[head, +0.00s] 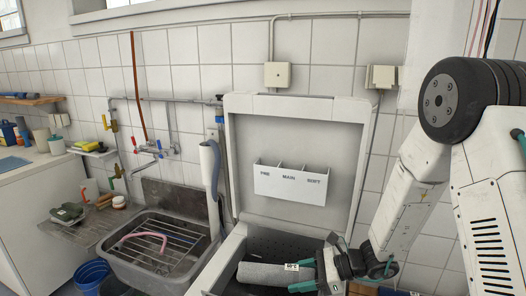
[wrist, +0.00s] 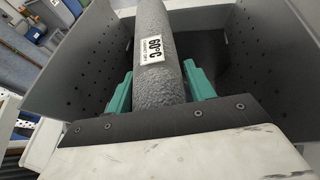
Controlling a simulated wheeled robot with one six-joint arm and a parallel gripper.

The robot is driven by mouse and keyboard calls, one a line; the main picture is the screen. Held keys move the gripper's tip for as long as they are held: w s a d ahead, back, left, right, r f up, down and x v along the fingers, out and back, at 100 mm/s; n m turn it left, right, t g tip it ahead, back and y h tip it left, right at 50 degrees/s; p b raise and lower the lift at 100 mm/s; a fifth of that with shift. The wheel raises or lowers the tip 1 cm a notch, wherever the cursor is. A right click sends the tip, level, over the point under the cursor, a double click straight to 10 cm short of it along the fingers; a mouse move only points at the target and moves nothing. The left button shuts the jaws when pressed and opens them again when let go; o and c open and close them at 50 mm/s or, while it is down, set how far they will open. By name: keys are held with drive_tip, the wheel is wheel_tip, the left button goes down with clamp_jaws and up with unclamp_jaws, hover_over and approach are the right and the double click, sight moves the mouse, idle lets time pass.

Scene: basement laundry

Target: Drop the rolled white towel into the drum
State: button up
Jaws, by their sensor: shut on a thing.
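A rolled towel (head: 262,273) looks grey and speckled, not white, and has a white label. In the wrist view the towel (wrist: 153,20) runs away from me between the green fingers, with its label reading 60°C. My gripper (head: 303,275) is shut on the towel near its right end; it also shows in the wrist view (wrist: 159,88). The drum (head: 285,245) is a dark, perforated, open-topped cavity in the top-loading washer. In the wrist view the drum's perforated walls (wrist: 80,65) surround the towel. The towel lies over or within the opening; its clearance from the bottom cannot be told.
The washer's raised lid (head: 300,140) stands behind the opening with a white tray (head: 290,184) marked PRE, MAIN and SOFT. A metal sink (head: 155,255) with a rack is at left. A blue bucket (head: 92,274) stands below it. A worktop with clutter is far left.

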drive_tip(key=o, duration=1.1)
drive_tip(key=shift+o, duration=0.2)
drive_tip(key=shift+d, duration=0.1)
drive_tip(key=v, duration=0.7)
drive_tip(key=shift+d+r, duration=0.15)
drive_tip(key=shift+d, duration=0.15)
drive_tip(key=s, duration=0.1)
drive_tip(key=s+n+g, duration=0.2)
drive_tip(key=shift+s+f, duration=0.3)
drive_tip(key=shift+s, duration=0.1)
drive_tip(key=s+d+r+n+h, duration=0.3)
drive_tip(key=s+r+n+h, duration=0.1)
drive_tip(key=s+r, duration=0.3)
drive_tip(key=s+d+r+n+t+h, duration=0.1)
drive_tip(key=s+d+r+n+h, duration=0.2)
drive_tip(key=s+r+n+h, duration=0.2)
drive_tip(key=s+d+r+n+h, duration=0.3)
drive_tip(key=s+r+n+h, duration=0.1)
drive_tip(key=s+r+n, duration=0.4)
drive_tip(key=shift+s+d+r+t, duration=0.4)
drive_tip(key=shift+s+r, duration=0.1)
drive_tip(key=shift+s, duration=0.45)
